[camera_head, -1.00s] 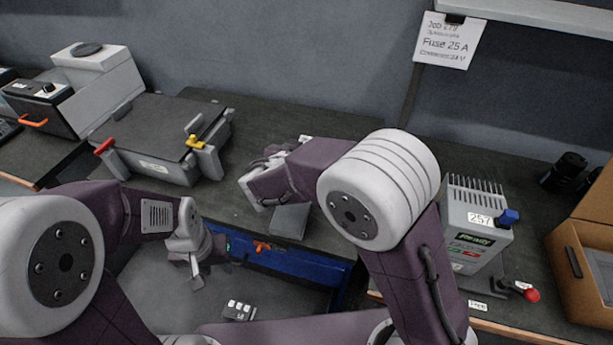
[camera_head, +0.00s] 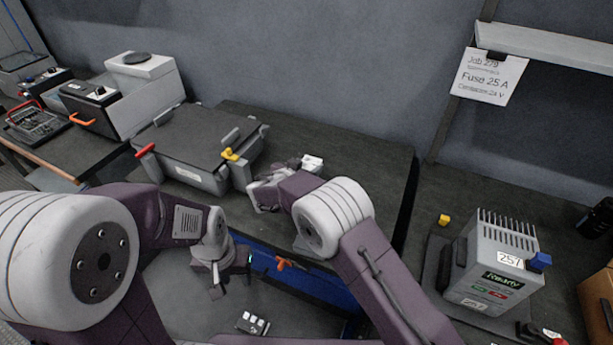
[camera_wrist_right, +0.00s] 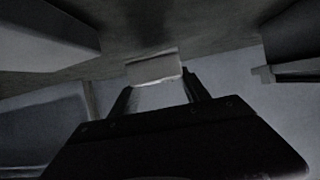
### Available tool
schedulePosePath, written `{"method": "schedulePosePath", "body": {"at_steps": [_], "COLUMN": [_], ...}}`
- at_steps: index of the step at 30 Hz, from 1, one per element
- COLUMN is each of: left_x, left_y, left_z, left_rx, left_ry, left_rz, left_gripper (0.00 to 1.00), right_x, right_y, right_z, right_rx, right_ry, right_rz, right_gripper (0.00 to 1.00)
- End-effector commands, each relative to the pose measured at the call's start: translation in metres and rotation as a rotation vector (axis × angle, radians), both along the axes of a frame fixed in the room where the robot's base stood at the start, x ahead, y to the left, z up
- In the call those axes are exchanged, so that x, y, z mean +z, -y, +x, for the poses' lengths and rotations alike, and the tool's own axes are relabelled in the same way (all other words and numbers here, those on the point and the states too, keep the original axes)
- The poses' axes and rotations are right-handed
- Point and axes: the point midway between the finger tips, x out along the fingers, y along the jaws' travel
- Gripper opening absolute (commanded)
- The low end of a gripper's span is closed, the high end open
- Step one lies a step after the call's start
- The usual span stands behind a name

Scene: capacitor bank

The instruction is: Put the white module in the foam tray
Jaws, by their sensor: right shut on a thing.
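A small white block, seemingly the white module (camera_head: 312,162), is at the fingers of my right gripper (camera_head: 297,163), above the dark bench. In the right wrist view the white block (camera_wrist_right: 153,68) sits between the two dark fingers of the right gripper (camera_wrist_right: 155,88), which is shut on it. I cannot surely make out the foam tray; my right arm hides part of the bench.
A grey lidded case (camera_head: 195,150) with red and yellow handles stands left of the right gripper. Bare bench lies behind the gripper.

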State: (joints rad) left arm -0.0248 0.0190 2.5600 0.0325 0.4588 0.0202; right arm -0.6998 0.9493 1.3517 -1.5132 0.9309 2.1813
Motion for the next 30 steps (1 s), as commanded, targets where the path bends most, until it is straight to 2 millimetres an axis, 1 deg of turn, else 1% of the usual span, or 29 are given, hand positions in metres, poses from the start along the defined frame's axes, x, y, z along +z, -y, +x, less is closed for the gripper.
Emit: {"method": "schedulePosePath", "body": {"at_steps": [2,6,7,14,20,21,22,23,30], "left_x": [0.0,0.0,0.0,-0.001,-0.008,-0.006,-0.006,-0.006,-0.006], "left_y": [0.0,0.0,0.0,0.0,0.0,0.0,0.0,0.0,0.0], "left_z": [0.0,0.0,0.0,0.0,0.0,0.0,0.0,0.0,0.0], "left_rx": [0.0,0.0,0.0,0.0,0.0,0.0,0.0,0.0,0.0], "left_ry": [0.0,0.0,0.0,0.0,0.0,0.0,0.0,0.0,0.0], "left_rz": [0.0,0.0,0.0,0.0,0.0,0.0,0.0,0.0,0.0], "left_gripper": [0.36,0.36,0.36,0.36,0.36,0.36,0.36,0.36,0.36], "right_x": [-0.009,-0.034,-0.037,-0.039,-0.042,-0.041,-0.041,-0.041,-0.041], "right_y": [0.0,0.001,0.001,0.0,0.0,0.0,0.0,0.0,0.0], "right_z": [0.0,-0.001,0.0,0.0,0.0,-0.001,-0.001,-0.001,-0.001], "right_rx": [0.0,0.0,0.0,0.0,0.0,0.0,-0.001,-0.001,-0.001], "right_ry": [-0.002,-0.003,-0.001,0.001,0.001,-0.001,-0.001,-0.001,-0.001], "right_rz": [-0.002,-0.004,-0.002,0.0,0.0,0.0,0.0,0.0,0.0], "right_gripper": [0.0,0.0,0.0,0.0,0.0,0.65,0.74,0.76,0.76]}}
